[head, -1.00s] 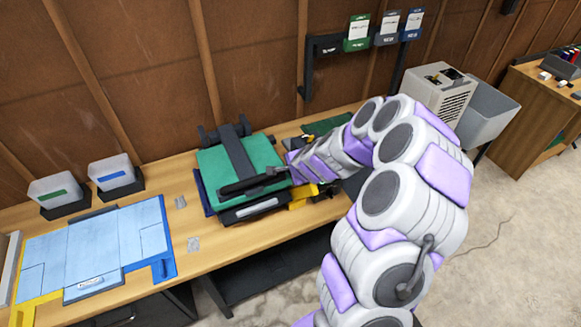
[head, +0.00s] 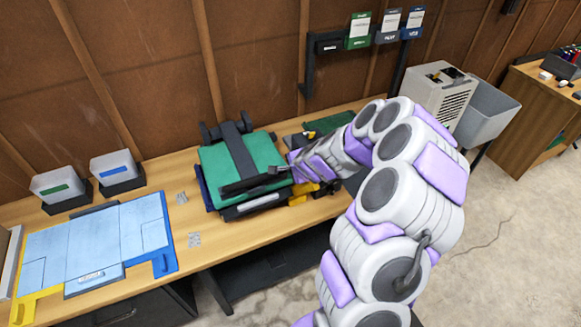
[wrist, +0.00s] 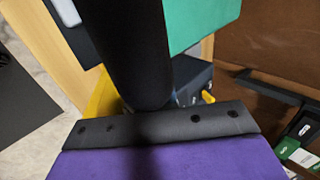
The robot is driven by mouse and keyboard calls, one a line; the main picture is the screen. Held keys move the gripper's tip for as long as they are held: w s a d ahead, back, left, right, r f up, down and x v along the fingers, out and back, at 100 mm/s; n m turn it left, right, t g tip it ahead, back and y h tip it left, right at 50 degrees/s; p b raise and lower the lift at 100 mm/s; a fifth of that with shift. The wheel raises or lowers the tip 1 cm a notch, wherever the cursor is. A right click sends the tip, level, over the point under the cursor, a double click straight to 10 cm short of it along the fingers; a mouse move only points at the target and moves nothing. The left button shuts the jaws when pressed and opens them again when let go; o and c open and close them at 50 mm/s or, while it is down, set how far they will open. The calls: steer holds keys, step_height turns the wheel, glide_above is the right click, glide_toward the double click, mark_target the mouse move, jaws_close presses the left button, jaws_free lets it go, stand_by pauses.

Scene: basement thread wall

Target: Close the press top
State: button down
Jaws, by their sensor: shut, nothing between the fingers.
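The press stands on the wooden bench, with its green top (head: 212,162) lying nearly flat over the dark base (head: 252,207). A black strap-like bar (head: 237,152) runs across the top, and a dark handle bar (head: 250,184) lies along its front edge. My gripper (head: 284,168) is at the right end of that handle bar, shut and with nothing held; I cannot tell whether it touches. In the wrist view the green top (wrist: 200,22) is at the upper right, and a black cylindrical part hides much of the middle.
A blue board (head: 95,240) lies on the bench at left, with two bins (head: 118,170) behind it. Small grey pieces (head: 194,239) lie between board and press. A beige machine (head: 437,95) and a grey tub (head: 490,112) stand at right. Labelled packets (head: 388,25) hang on the wall.

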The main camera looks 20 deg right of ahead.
steer(key=r+p, duration=0.1)
steer(key=r, duration=0.1)
steer(key=r+p, duration=0.2)
steer(key=shift+s+d, duration=0.1)
steer(key=shift+d, duration=0.1)
steer(key=s+f+v, duration=0.1)
steer(key=v, duration=0.8)
steer(key=shift+s, duration=0.45)
